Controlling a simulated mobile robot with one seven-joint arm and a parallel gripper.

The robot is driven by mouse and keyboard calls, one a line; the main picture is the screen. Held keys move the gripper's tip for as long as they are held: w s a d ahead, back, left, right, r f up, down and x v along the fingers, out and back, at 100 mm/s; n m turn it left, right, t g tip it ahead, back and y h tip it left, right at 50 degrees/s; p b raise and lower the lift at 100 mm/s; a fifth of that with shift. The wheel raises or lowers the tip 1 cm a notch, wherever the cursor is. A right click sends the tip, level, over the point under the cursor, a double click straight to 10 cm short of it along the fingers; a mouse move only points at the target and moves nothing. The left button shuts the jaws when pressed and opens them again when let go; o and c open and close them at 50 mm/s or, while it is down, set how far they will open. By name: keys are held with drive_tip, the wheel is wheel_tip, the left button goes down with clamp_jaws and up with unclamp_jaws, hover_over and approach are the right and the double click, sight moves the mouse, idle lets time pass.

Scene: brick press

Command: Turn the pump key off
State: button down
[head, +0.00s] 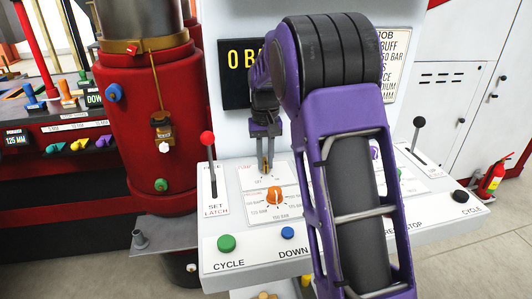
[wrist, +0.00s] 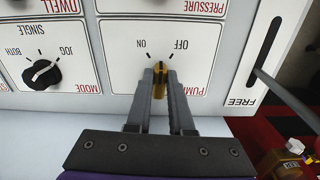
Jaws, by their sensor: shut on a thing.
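The pump key (wrist: 160,69) is a small brass-coloured key on the white console panel. In the wrist view its PUMP plate (wrist: 118,68) appears upside down, with ON on the left and OFF on the right. My gripper (wrist: 161,77) is shut on the key, one grey finger on each side. The fingers hide much of the key, and I cannot tell clearly which mark it points to. In the head view my gripper (head: 264,166) reaches down to the panel from behind my purple arm, and the key there is mostly hidden.
An orange pressure dial (head: 274,195) sits just in front of the key. A red-knobbed lever (head: 207,138) stands left of it. Green (head: 226,243) and blue (head: 287,232) buttons line the front edge. A black mode knob (wrist: 43,73) is beside the PUMP plate.

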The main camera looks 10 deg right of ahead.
sight(265, 162)
drive_tip(key=m+p, duration=0.1)
drive_tip(key=m, duration=0.1)
drive_tip(key=m+p, duration=0.1)
drive_tip(key=m, duration=0.2)
drive_tip(key=shift+w+a, duration=0.1)
drive_tip(key=shift+a, duration=0.1)
drive_tip(key=shift+p, duration=0.3)
drive_tip(key=c, duration=0.8)
unclamp_jaws()
wheel_tip(265, 162, up, 18)
drive_tip(key=p, duration=0.1)
drive_tip(key=shift+f+p, duration=0.25)
drive_tip(key=shift+p, duration=0.15)
drive_tip(key=shift+d+f, duration=0.1)
